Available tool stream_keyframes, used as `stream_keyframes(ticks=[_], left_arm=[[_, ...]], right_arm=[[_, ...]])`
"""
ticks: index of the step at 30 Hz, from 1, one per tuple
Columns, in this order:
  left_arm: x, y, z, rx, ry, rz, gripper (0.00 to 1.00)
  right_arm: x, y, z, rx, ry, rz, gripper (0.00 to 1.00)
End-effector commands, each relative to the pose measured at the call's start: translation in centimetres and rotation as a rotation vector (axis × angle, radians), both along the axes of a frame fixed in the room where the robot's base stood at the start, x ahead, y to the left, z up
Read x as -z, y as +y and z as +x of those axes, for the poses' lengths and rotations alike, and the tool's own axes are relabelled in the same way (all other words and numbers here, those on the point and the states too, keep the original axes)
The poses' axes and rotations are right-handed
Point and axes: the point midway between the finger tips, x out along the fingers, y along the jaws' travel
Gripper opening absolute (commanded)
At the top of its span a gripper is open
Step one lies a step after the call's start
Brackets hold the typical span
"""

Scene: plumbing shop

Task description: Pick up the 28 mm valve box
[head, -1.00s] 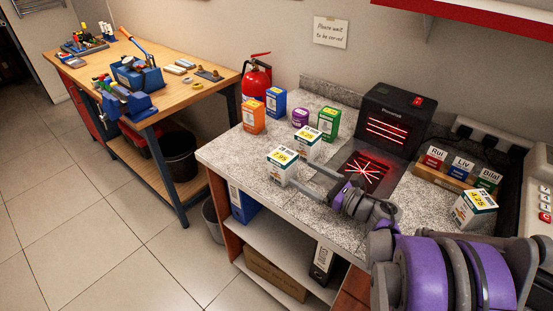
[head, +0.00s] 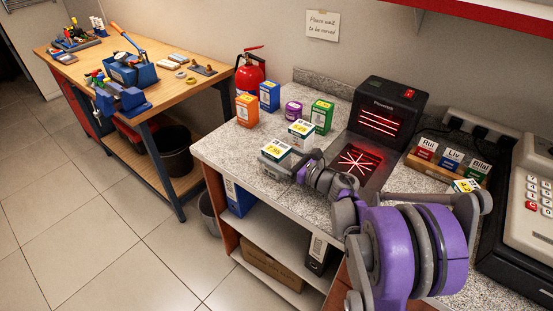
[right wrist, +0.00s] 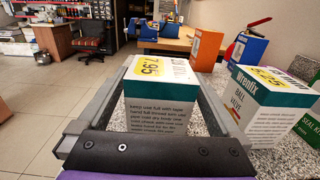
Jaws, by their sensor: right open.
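A white-and-teal valve box (head: 276,151) with a yellow 7.95 price label stands upright near the counter's front edge. In the right wrist view the same box (right wrist: 162,100) stands between the two fingers of my open right gripper (right wrist: 163,75); I cannot tell whether either finger touches it. In the head view my right gripper (head: 290,163) is at this box, its fingers partly hidden. A similar ball valve box (head: 300,132) stands just behind, and shows to the right in the wrist view (right wrist: 262,105). A third similar box (head: 466,185) is partly hidden by my arm. Size marks are unreadable.
An orange box (head: 247,110), a blue box (head: 269,96), a purple tub (head: 293,110) and a green box (head: 321,116) stand behind on the counter. A glowing red scanner (head: 391,117) stands right of them. A till (head: 525,210) is at the far right.

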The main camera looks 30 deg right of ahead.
Motion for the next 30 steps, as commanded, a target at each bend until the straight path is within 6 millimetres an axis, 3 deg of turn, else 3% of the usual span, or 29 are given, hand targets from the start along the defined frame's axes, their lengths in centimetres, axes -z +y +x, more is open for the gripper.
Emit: stream_keyframes(ticks=[2, 17, 26, 30], left_arm=[[0.0, 0.0, 0.0, 0.0, 0.0, 0.0, 0.5], [0.0, 0.0, 0.0, 0.0, 0.0, 0.0, 0.5], [0.0, 0.0, 0.0, 0.0, 0.0, 0.0, 0.5], [-0.2, 0.0, 0.0, 0.0, -0.001, 0.0, 0.5]], right_arm=[[0.0, 0.0, 0.0, 0.0, 0.0, 0.0, 0.91], [0.0, 0.0, 0.0, 0.0, 0.001, 0.0, 0.01], [-0.1, 0.0, 0.0, -0.001, 0.0, 0.0, 0.0], [-1.4, 0.0, -0.1, 0.0, -0.001, 0.0, 0.0]])
